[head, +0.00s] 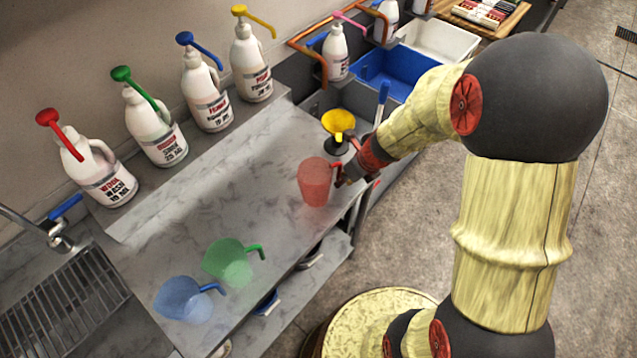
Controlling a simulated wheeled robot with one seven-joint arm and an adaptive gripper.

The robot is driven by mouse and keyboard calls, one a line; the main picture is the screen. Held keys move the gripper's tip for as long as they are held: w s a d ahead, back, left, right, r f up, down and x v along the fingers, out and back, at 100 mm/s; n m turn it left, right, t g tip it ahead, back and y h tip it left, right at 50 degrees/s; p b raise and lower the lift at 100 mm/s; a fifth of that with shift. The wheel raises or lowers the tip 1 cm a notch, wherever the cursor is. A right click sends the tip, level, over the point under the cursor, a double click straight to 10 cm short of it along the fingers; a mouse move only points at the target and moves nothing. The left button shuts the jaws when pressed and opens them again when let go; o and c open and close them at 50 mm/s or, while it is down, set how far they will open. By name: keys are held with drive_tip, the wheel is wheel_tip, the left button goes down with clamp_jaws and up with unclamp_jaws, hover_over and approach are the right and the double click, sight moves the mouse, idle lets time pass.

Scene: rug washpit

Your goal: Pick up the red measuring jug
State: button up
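The red measuring jug (314,184) is translucent and stands upright at the right part of the marble counter; I cannot tell whether its base touches the top. My gripper (344,176) is at the jug's right side, by its red handle. The fingers are small, dark and partly hidden by the handle and my wrist, so I cannot tell whether they are closed on it. A green measuring jug (229,262) and a blue measuring jug (183,299) stand on the counter at the lower left, their handles pointing right.
White pump bottles with red (100,170), green (155,128), blue (206,92) and yellow (250,64) pumps line the back ledge. A yellow funnel (339,122) stands just behind the red jug. A blue bin (388,72) lies beyond. The counter's middle (215,190) is clear.

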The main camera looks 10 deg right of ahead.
sight(322, 182)
drive_tip(key=w+a, duration=0.2)
drive_tip(key=w, duration=0.1)
drive_tip(key=shift+f, duration=0.4)
drive_tip(key=shift+f+b, duration=0.2)
drive_tip(key=shift+b, duration=0.15)
drive_tip(key=shift+c, duration=0.7)
clamp_jaws()
